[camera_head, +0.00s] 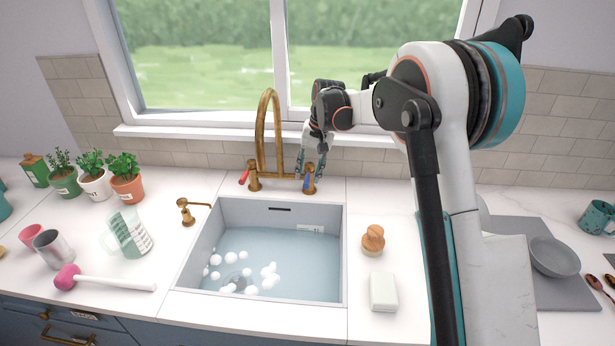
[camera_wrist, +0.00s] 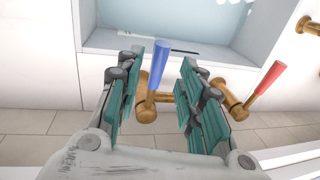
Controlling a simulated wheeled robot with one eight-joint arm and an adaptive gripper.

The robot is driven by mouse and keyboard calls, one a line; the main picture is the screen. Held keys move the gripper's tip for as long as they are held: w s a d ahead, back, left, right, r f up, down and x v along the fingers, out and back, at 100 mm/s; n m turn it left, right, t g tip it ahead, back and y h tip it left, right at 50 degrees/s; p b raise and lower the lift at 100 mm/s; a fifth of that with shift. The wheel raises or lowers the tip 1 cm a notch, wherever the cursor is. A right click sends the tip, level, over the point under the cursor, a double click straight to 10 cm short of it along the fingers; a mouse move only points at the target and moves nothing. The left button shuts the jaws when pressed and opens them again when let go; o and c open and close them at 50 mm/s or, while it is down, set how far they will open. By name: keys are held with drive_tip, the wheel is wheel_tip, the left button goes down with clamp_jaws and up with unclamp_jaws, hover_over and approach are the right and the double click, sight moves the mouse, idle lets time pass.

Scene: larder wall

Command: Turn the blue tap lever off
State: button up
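The blue tap lever (camera_wrist: 159,64) sits on a brass valve body (camera_wrist: 146,108) at the right of the brass tap (camera_head: 268,130). In the head view the blue lever (camera_head: 306,184) shows small, below my gripper (camera_head: 311,168). In the wrist view my gripper (camera_wrist: 165,85) is open, with its teal finger pads on either side of the lever. Gaps show between the lever and both pads. The red lever (camera_wrist: 268,78) is outside the fingers, and it also shows in the head view (camera_head: 244,176) on the left valve.
The sink (camera_head: 343,250) holds water and suds below the tap. A window sill and tiled wall stand close behind. A brass soap dispenser (camera_head: 187,212), a brush (camera_head: 373,239) and a soap block (camera_head: 383,291) are around the sink.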

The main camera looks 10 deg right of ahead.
wheel_tip(320, 180, up, 9)
drive_tip(key=d, duration=0.1)
drive_tip(key=shift+s+d, duration=0.25)
drive_tip(key=shift+d, duration=0.1)
drive_tip(key=shift+f, duration=0.1)
drive_tip(key=s+d+r+n+t+h+b, duration=0.15)
drive_tip(key=s+r, duration=0.25)
drive_tip(key=s, duration=0.6)
drive_tip(key=s+d+r+t+y+b, duration=0.1)
drive_tip(key=s+d+r+t, duration=0.15)
drive_tip(key=s, duration=0.65)
drive_tip(key=s+d+f+n+t+h, duration=0.1)
drive_tip(key=s+f, duration=0.3)
drive_tip(key=s, duration=0.6)
drive_tip(key=s+d+f+t+b, duration=0.1)
drive_tip(key=s+f, duration=0.3)
drive_tip(key=s, duration=0.6)
drive_tip(key=shift+s+f+n+t+h+b, duration=0.2)
drive_tip(key=shift+s+n+t+h+b, duration=0.1)
drive_tip(key=shift+n+h, duration=0.05)
